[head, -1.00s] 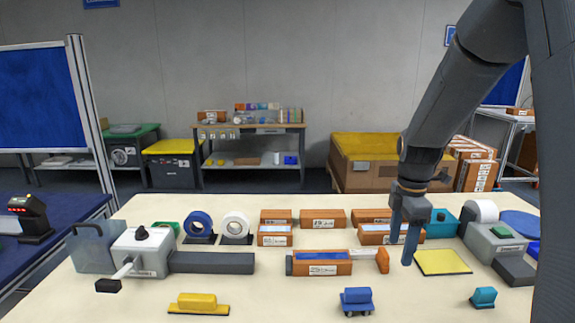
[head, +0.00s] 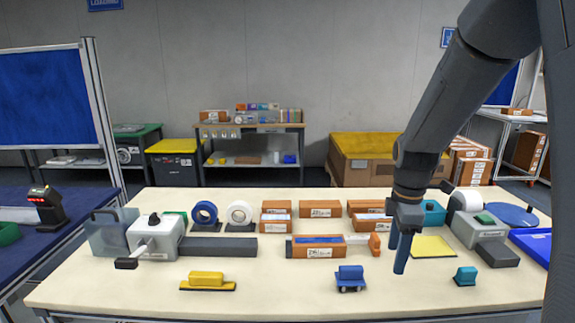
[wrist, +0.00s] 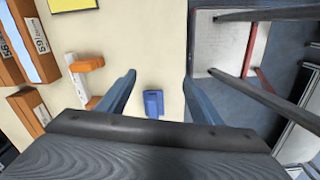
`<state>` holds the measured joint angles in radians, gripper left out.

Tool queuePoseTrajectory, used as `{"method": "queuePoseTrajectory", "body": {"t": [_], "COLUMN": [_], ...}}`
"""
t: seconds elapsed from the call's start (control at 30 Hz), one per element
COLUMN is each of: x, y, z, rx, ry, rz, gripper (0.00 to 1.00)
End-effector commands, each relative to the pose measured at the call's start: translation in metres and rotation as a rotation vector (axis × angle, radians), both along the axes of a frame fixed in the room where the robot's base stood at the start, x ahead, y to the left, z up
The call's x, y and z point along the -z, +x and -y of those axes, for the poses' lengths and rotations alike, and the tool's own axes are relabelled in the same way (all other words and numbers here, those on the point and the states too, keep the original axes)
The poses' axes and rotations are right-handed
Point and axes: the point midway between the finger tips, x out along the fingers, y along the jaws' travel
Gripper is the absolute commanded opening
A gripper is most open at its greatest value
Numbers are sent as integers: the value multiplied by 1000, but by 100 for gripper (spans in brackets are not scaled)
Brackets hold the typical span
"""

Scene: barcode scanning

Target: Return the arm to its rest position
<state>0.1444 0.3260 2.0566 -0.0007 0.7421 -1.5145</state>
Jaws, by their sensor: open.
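My gripper (head: 398,252) hangs from my arm at the right of the head view, fingers pointing down over the table (head: 130,290). Its two blue fingers are apart with nothing between them. In the wrist view my gripper (wrist: 155,90) is open above the table, with a small blue block (wrist: 153,103) on the surface below and between the fingers. In the head view this blue block (head: 350,277) stands near the front, left of the fingers. A yellow pad (head: 433,246) lies just right of the fingers.
Orange boxes (head: 319,246) stand mid-table, left of my gripper. A grey dispenser (head: 478,231) and blue tray (head: 532,246) are at the right. A yellow block (head: 207,281) and teal block (head: 466,275) lie near the front. A scanner (head: 46,208) stands on the left blue table.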

Motion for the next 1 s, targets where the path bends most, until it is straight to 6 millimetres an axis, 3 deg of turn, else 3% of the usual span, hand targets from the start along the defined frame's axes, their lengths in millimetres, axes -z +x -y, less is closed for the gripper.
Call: {"method": "queuePoseTrajectory", "body": {"t": [0.37,0.6,0.8,1.0], "x": [5,13,20,23], "y": [-46,-103,-139,-153], "z": [-28,-55,-69,-72], "rx": [428,911,1229,1360], "ry": [12,45,78,94], "rz": [33,64,80,85], "gripper": [59,59,59,59]}}
